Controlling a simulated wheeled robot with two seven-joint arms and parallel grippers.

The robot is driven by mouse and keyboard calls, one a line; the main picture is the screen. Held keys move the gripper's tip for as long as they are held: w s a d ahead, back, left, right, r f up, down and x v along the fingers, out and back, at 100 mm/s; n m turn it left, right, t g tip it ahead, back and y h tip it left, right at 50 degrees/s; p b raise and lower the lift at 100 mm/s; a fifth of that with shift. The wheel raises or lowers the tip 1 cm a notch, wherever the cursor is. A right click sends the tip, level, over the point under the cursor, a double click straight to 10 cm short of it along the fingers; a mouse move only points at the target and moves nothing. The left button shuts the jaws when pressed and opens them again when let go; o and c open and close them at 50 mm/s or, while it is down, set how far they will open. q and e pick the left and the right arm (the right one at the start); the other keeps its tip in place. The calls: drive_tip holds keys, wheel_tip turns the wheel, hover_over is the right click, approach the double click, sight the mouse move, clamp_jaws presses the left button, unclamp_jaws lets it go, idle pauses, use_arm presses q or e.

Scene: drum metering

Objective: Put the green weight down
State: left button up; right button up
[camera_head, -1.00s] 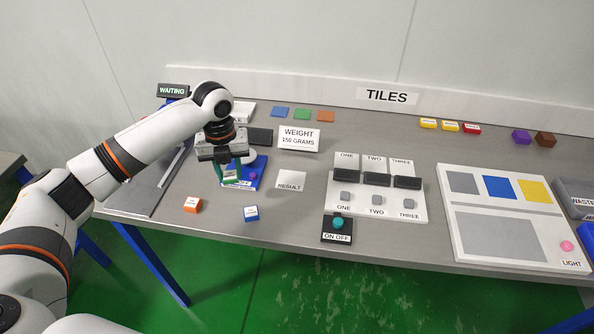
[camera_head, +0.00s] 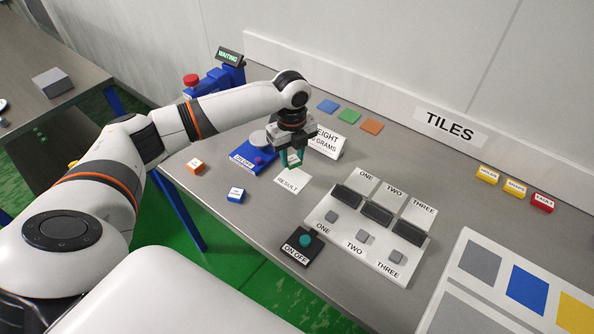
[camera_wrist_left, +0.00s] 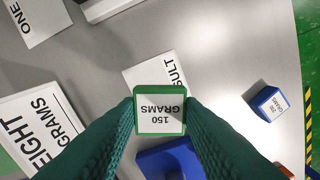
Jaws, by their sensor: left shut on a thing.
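My left gripper (camera_head: 292,158) is shut on the green weight (camera_head: 295,160). In the left wrist view the green weight (camera_wrist_left: 160,110) sits between the two teal fingers, its white top label reading 150 GRAMS. In the head view the gripper is at the far edge of the white RESULT card (camera_head: 289,184), right of the blue scale (camera_head: 242,158). The RESULT card (camera_wrist_left: 150,72) is partly hidden behind the weight in the wrist view. I cannot tell whether the weight touches the surface. My right gripper is not in view.
An orange block (camera_head: 195,167) and a blue block (camera_head: 236,195) stand near the front edge. The WEIGHT sign (camera_head: 327,142) is close behind the gripper. A white panel with ONE, TWO, THREE (camera_head: 350,236) lies to the right, beside the ON OFF button box (camera_head: 303,246).

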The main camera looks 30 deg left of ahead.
sight(293, 179)
use_arm(q)
wheel_tip(293, 179, down, 2)
drive_tip(key=shift+f, duration=0.1)
drive_tip(key=shift+f+p, duration=0.35)
drive_tip(key=shift+f, duration=1.65)
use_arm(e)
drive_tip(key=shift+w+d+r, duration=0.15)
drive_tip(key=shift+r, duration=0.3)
use_arm(q)
drive_tip(key=o, duration=1.1)
drive_tip(key=shift+f, duration=0.1)
drive_tip(key=shift+c, duration=0.2)
wheel_tip(293, 179, up, 12)
drive_tip(key=shift+r+b, duration=0.2)
drive_tip(key=shift+b, duration=0.8)
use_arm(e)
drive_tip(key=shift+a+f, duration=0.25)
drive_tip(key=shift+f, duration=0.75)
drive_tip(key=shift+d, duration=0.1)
